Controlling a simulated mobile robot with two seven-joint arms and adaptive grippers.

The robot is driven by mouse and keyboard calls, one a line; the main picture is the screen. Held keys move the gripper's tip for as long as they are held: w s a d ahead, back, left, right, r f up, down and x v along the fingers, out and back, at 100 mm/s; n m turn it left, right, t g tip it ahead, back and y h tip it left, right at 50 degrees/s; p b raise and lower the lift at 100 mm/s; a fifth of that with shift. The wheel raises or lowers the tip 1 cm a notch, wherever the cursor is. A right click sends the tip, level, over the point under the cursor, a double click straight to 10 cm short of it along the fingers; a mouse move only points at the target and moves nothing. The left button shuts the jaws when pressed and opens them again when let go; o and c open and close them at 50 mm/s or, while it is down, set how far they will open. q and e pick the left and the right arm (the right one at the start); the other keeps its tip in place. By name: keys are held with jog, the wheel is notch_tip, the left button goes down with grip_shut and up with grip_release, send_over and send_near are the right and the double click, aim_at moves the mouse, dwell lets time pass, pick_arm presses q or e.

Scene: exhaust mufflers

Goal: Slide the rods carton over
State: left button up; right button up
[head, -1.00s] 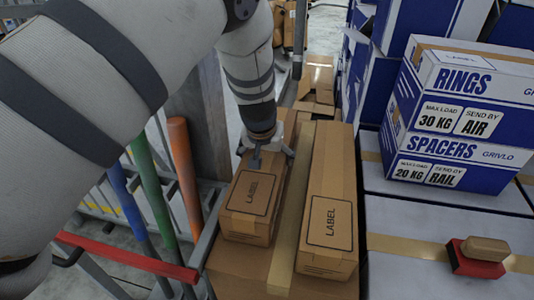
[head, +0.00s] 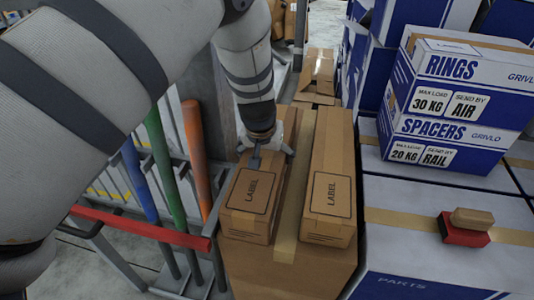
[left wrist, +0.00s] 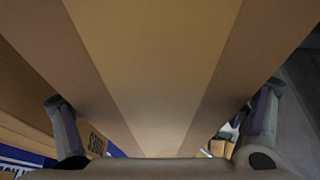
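Two long brown cartons lie side by side on a larger brown carton (head: 273,280) in the head view. Each shows a printed label; no word "rods" is readable on either. My left gripper (head: 265,151) is low over the far part of the left long carton (head: 252,197), with its fingers at the two sides, and appears shut on it. In the left wrist view the fingers of my left gripper (left wrist: 163,125) stand either side of a brown taped surface (left wrist: 155,70). The right long carton (head: 330,190) stands apart, across a narrow gap. My right gripper is not in view.
Blue-and-white RINGS (head: 465,80) and SPACERS (head: 440,145) cartons stand at the right. A red block with a brown top (head: 463,230) rests on a PARTS carton (head: 410,283). A red rail (head: 140,224) and coloured pipes (head: 160,170) are at the left.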

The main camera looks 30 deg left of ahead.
pick_arm(q)
jog(key=shift+o, duration=0.4)
jog(key=shift+r, duration=0.2)
jog(key=v, duration=1.1)
jog(key=shift+s+d+r, duration=0.1)
jog(key=shift+s+r, duration=0.15)
